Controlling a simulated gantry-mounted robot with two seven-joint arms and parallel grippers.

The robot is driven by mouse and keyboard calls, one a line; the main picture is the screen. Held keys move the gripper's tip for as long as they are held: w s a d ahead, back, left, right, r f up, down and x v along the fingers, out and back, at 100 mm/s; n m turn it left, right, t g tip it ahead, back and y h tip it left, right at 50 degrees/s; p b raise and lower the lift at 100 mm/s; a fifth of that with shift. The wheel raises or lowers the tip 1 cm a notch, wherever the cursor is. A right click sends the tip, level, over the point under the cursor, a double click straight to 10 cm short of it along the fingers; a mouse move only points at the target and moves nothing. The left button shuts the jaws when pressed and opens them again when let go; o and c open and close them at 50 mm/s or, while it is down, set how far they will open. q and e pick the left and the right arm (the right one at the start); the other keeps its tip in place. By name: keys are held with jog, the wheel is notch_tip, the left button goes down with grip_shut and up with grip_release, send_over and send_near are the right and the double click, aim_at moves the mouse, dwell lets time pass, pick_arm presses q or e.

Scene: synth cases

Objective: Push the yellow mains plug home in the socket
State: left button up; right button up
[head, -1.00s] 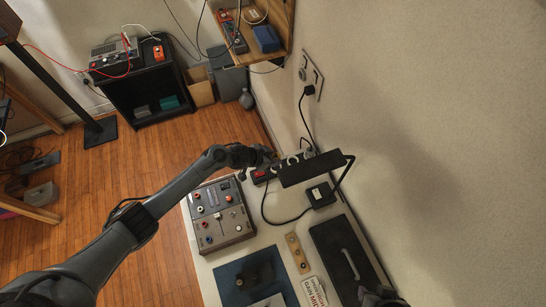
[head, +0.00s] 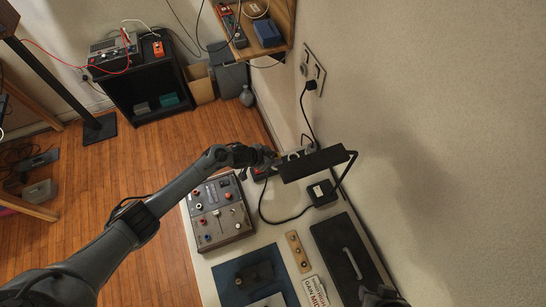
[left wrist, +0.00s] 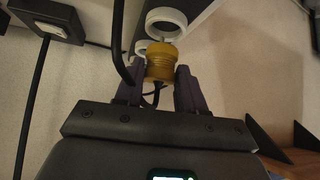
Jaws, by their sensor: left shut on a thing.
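In the left wrist view the yellow mains plug (left wrist: 160,64) sits between the two fingers of my left gripper (left wrist: 159,88), which is shut on it. Its front end points at the white round sockets (left wrist: 166,20) of the dark power strip. A thin pin shows at its front, so it does not look fully seated; exact depth cannot be told. In the head view my left gripper (head: 268,157) is at the left end of the power strip (head: 260,173), hiding the plug. A dark part at the bottom right may be my right gripper (head: 382,296); its jaws are unclear.
A control box (head: 219,212), blue mat (head: 248,278) and dark case (head: 345,255) fill the bench. The wall rises close on the right.

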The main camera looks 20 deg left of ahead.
dwell(0.8)
pick_arm(q)
jog(key=shift+p, duration=0.4)
dwell(0.5)
jog(key=shift+f+b, duration=0.3)
jog(key=shift+f, duration=0.05)
jog(key=shift+f+b, duration=0.75)
jog(key=shift+f, duration=0.15)
jog(key=o, duration=1.2)
jog(key=shift+r, duration=0.1)
